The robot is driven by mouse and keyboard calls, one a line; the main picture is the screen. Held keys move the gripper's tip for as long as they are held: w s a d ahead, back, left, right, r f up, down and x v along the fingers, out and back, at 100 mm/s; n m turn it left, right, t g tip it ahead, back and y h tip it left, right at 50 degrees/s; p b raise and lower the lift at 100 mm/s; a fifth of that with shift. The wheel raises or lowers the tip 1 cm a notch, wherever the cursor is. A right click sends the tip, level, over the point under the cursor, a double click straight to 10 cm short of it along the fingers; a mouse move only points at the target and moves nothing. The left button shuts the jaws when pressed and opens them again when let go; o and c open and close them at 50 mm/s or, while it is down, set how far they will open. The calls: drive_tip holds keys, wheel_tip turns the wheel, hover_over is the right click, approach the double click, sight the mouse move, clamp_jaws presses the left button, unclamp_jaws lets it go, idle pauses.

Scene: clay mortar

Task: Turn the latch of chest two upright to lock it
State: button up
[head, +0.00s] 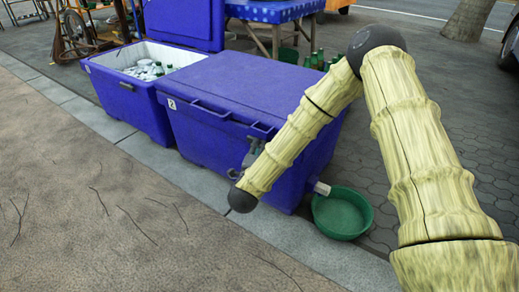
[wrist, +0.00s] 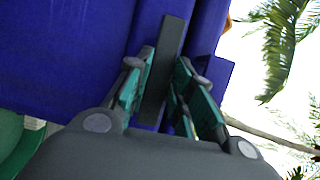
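Chest two (head: 215,135) is the closed blue chest marked 2 in the middle of the head view. Its latch (wrist: 168,62) is a dark grey bar in the wrist view, running up and slightly right against the blue wall. My gripper (wrist: 168,95) has its green-padded fingers on either side of the latch. The left finger is close to the bar; blue shows between the bar and the right finger, so the fingers look open around it. In the head view my gripper (head: 251,153) is at the chest's front, mostly hidden by my arm.
An open blue chest (head: 126,107) with bottles and ice stands left of chest two. A green basin (head: 342,214) sits on the ground by its right end, also at left in the wrist view (wrist: 12,140). The pavement in front is clear.

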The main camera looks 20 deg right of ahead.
drive_tip(key=shift+r+p, duration=0.15)
drive_tip(key=shift+p, duration=0.45)
clamp_jaws()
drive_tip(key=shift+w+a+r+n+g+h+p, duration=0.1)
drive_tip(key=shift+n+g+h+p, duration=0.2)
drive_tip(key=shift+n+g+p, duration=2.75)
drive_tip(key=shift+w+a+r+n+t+h+p, duration=0.1)
drive_tip(key=shift+n+t+h+p, duration=0.8)
drive_tip(key=shift+p, duration=4.6)
drive_tip(key=shift+w+a+n+g+y+p, duration=0.1)
drive_tip(key=shift+n+g+y+p, duration=0.2)
drive_tip(key=shift+n+g+p, duration=2.3)
drive_tip(key=t+p, duration=0.1)
drive_tip(key=p, duration=0.2)
drive_tip(key=shift+n+t, duration=0.25)
drive_tip(key=shift+t, duration=0.1)
drive_tip(key=o, duration=0.9)
unclamp_jaws()
drive_tip(key=shift+o, duration=0.2)
